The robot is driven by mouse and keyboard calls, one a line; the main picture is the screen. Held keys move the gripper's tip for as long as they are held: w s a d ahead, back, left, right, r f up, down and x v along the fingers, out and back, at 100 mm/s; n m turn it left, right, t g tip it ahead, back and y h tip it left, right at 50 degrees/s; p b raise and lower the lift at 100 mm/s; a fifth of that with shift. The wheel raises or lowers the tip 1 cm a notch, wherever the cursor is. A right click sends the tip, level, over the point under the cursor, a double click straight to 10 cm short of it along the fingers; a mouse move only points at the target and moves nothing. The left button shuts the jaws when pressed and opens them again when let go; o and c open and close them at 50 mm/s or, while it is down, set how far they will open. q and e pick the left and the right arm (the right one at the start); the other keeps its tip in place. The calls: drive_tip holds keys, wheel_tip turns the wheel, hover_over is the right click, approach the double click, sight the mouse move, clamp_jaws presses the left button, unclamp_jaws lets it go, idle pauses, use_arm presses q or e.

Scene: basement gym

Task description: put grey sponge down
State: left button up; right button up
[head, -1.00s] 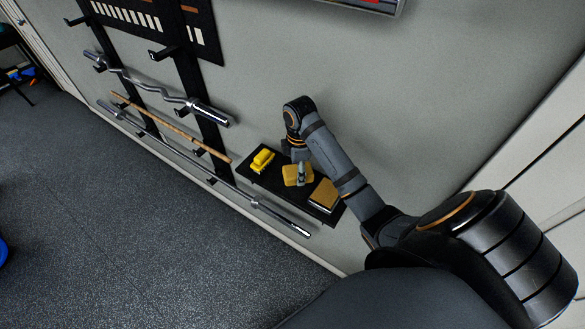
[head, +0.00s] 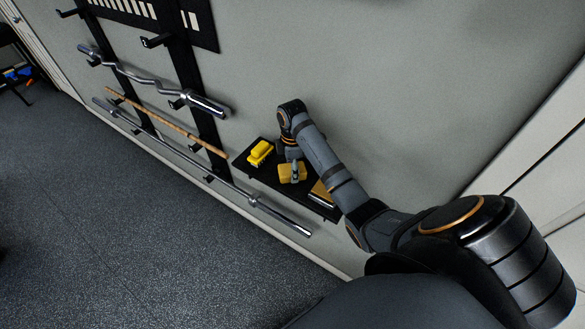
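I cannot make out a grey sponge in the head view. A small black wall shelf (head: 267,178) carries a bright yellow block-shaped item (head: 260,152), a tan-yellow item (head: 299,174) in the middle, and a dark-edged item with a tan top (head: 321,193). A small grey-green upright thing (head: 294,169) shows at the tan-yellow item; I cannot tell what it is. My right arm reaches in from the lower right, and its wrist bends down over the shelf's back. My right gripper (head: 287,152) is small, dark and mostly hidden there, so its fingers are unclear. My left gripper is out of view.
A wall rack to the left holds a bent chrome bar (head: 150,82), a wooden stick (head: 165,122) and a long straight bar (head: 190,166) that reaches below the shelf. The grey wall is close behind the shelf.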

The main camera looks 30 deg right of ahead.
drive_tip(key=shift+f, duration=0.1)
drive_tip(key=o, duration=1)
wheel_tip(320, 180, up, 4)
drive_tip(key=shift+f, duration=0.1)
wheel_tip(320, 180, up, 8)
drive_tip(key=p, duration=0.7)
drive_tip(key=shift+r, duration=0.25)
drive_tip(key=shift+f, duration=0.1)
